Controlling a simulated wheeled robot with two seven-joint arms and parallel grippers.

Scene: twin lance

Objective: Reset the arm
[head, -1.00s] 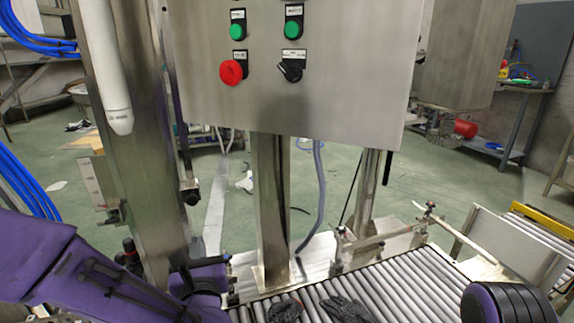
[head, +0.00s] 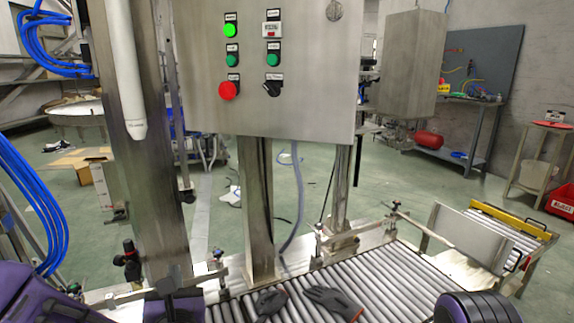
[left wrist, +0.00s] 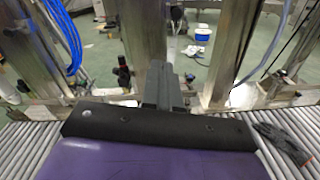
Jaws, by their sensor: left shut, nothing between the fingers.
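My left gripper (head: 177,272) is low in the head view, left of the panel's steel post and by the near edge of the roller conveyor. In the left wrist view its grey fingers (left wrist: 158,70) are together and hold nothing. My left arm is purple and comes in from the lower left. A purple and black part of my right arm (head: 476,308) shows at the bottom right. My right gripper is out of view.
A steel control panel (head: 300,105) hangs ahead, with a bright green lamp (head: 230,30), green buttons and a red button (head: 228,91). Dark gloves (head: 333,299) lie on the roller conveyor (head: 385,275). A steel column (head: 140,190) with a white tube stands left.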

